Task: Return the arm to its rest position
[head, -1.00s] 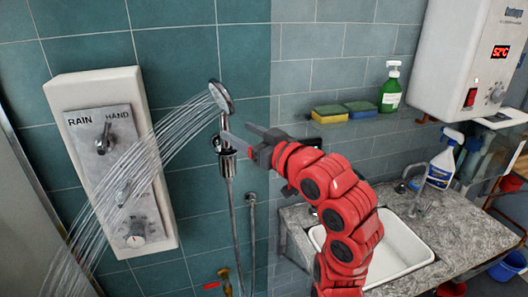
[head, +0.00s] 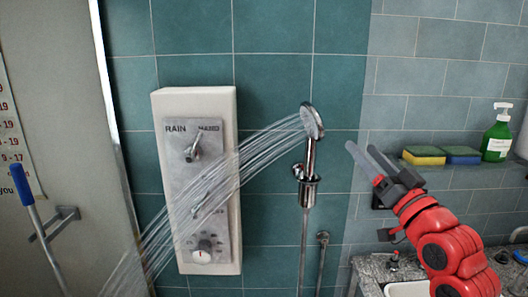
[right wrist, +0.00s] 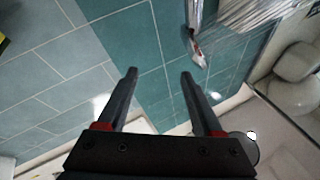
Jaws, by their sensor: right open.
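My right arm is red and comes in from the lower right of the head view. Its gripper (head: 366,154) is open and empty, apart from and to the right of the hand shower (head: 312,121) in its wall holder (head: 307,188). In the right wrist view the two dark fingers (right wrist: 158,90) stand apart with nothing between them. Water sprays from the hand shower down to the left, across the white shower panel (head: 165,240) marked RAIN and HAND. My left gripper does not show.
A shelf holds two sponges, one yellow (head: 424,157) and one blue (head: 462,157), and a green soap bottle (head: 496,137), close to my right gripper. A sink (head: 405,289) in a stone counter is below my right arm. A blue-handled pole (head: 22,185) stands at the left.

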